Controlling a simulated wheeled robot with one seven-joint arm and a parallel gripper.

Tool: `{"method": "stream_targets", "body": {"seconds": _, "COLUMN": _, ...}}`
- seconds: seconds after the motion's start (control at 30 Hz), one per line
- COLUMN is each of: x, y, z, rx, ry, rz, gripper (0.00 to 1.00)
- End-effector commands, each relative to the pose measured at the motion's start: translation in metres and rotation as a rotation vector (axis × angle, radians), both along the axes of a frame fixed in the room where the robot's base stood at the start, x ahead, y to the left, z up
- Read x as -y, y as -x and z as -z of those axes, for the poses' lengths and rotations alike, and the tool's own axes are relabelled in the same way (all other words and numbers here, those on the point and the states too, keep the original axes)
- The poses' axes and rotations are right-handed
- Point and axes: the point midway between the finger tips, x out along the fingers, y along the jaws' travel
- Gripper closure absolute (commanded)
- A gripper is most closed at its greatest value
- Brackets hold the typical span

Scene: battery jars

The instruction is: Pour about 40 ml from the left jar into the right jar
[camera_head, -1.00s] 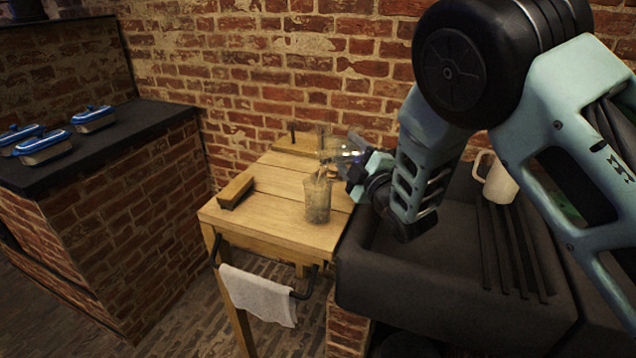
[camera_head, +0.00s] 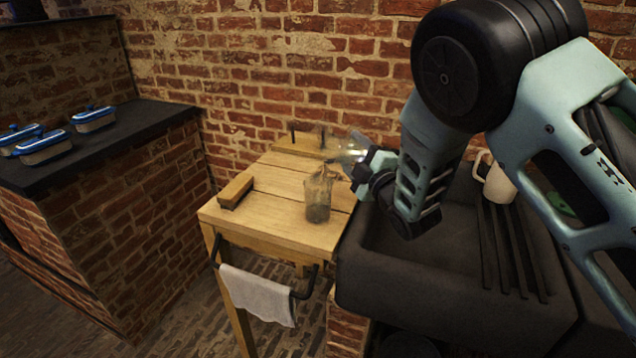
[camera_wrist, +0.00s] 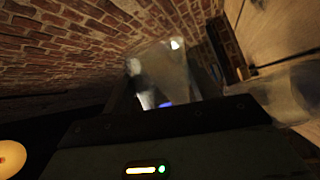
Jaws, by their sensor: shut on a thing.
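My gripper (camera_head: 357,163) is shut on a clear glass jar (camera_head: 346,150), which is tilted over toward the left. This held jar also shows, blurred, in the wrist view (camera_wrist: 165,75). A second clear jar (camera_head: 318,198) stands upright on the wooden table, just below and slightly left of the held jar's mouth. It has greyish content in its lower part. A faint streak shows between the held jar's mouth and the standing jar; I cannot tell clearly whether liquid is flowing. The amount in the held jar cannot be read.
The wooden table (camera_head: 270,222) carries a wooden block (camera_head: 236,190) at its left and a raised wooden piece at the back against the brick wall. A dark sink (camera_head: 400,270) with a white mug (camera_head: 497,182) is on the right. A towel (camera_head: 258,295) hangs in front.

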Motion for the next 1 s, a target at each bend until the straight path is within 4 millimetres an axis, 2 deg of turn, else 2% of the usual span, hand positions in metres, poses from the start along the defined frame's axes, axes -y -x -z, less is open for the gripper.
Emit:
{"method": "stream_targets", "body": {"seconds": 0.13, "x": 0.002, "y": -0.001, "z": -0.012, "rx": -0.174, "ry": -0.272, "rz": 0.004, "gripper": 0.71}}
{"method": "stream_targets", "body": {"seconds": 0.2, "x": -0.001, "y": 0.001, "z": -0.001, "rx": -0.215, "ry": -0.321, "rz": 0.002, "gripper": 0.71}}
{"method": "stream_targets", "body": {"seconds": 0.37, "x": -0.003, "y": 0.001, "z": 0.002, "rx": -0.252, "ry": -0.375, "rz": 0.002, "gripper": 0.71}}
{"method": "stream_targets", "body": {"seconds": 0.6, "x": -0.005, "y": 0.002, "z": -0.006, "rx": -0.339, "ry": -0.502, "rz": 0.003, "gripper": 0.71}}
{"method": "stream_targets", "body": {"seconds": 1.0, "x": -0.005, "y": 0.002, "z": -0.006, "rx": -0.342, "ry": -0.504, "rz": 0.003, "gripper": 0.71}}
